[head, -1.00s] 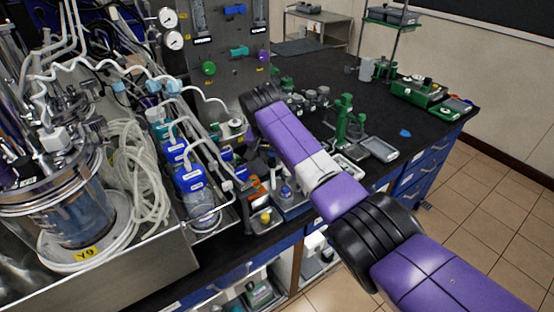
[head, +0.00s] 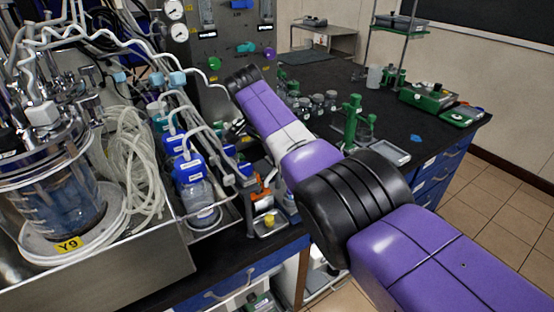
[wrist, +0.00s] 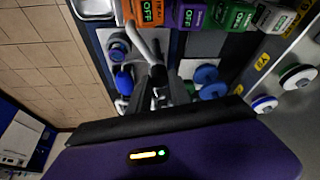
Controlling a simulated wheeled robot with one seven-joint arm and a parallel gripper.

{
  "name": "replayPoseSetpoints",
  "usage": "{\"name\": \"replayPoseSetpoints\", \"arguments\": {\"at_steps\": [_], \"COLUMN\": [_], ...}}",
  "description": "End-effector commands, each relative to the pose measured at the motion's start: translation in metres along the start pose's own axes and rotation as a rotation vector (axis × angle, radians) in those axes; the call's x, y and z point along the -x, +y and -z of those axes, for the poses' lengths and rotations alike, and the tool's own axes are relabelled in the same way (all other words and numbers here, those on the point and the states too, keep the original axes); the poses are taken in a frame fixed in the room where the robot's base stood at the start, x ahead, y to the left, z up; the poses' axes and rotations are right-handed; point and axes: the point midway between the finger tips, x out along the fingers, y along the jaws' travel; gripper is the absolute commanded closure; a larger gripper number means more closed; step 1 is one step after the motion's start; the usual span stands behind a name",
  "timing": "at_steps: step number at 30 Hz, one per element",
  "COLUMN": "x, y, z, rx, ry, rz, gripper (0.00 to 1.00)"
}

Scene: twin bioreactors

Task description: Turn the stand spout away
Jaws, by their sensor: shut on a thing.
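The stand spout, a pale grey bent tube (wrist: 141,38), shows in the upper middle of the wrist view and runs down to my gripper (wrist: 160,88). The dark fingers are closed around its lower part, which they partly cover. In the head view my purple arm reaches over the bench, and my gripper and the spout cannot be made out behind the arm and the bottles.
Colored blocks marked OFF (wrist: 150,14) line the top of the wrist view. In the head view a glass vessel (head: 62,195), coiled tubing (head: 137,165) and blue-capped bottles (head: 197,190) crowd the left. A green stand (head: 350,118) is right of my arm.

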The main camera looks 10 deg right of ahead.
Motion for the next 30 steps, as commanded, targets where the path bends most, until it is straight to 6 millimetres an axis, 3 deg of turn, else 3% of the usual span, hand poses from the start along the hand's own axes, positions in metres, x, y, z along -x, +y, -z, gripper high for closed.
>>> {"name": "replayPoseSetpoints", "arguments": {"at_steps": [10, 11, 14, 24, 30], "x": [0.0, 0.0, 0.0, 0.002, 0.022], "y": [0.001, 0.001, 0.001, 0.0, -0.001], "z": [0.001, 0.001, 0.001, 0.001, 0.001], "rx": [-0.005, -0.005, -0.004, -0.003, -0.002], "ry": [0.001, 0.002, 0.001, 0.001, 0.001], "rz": [-0.003, -0.003, -0.002, 0.0, 0.002], "gripper": [1.0, 0.72, 0.54, 0.54, 0.54]}}
